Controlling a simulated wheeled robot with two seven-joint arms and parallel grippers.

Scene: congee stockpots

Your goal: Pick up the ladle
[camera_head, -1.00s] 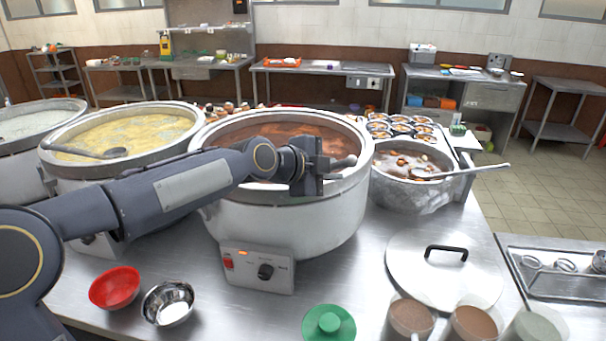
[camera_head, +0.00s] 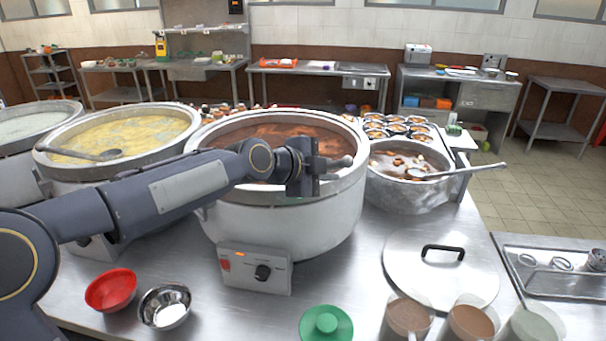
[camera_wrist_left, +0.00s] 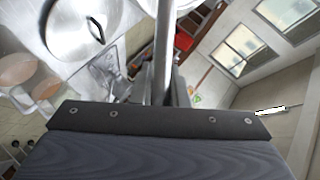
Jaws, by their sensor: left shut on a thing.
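My left gripper (camera_head: 336,162) is above the right side of the middle stockpot (camera_head: 290,222), which holds reddish-brown congee. It is shut on a thin metal handle, seen as the ladle's handle (camera_wrist_left: 163,50) running up between the fingers in the left wrist view. The held ladle's bowl is not visible in either view. Another ladle (camera_head: 450,172) rests in the right pot, its handle pointing out to the right. A third ladle (camera_head: 100,155) lies in the left pot of yellow congee. My right gripper is not in view.
A pot lid (camera_head: 440,270) lies on the steel counter right of the middle pot. Filled cups (camera_head: 472,322) stand at the front right. Several small bowls (camera_head: 396,128) stand behind the right pot.

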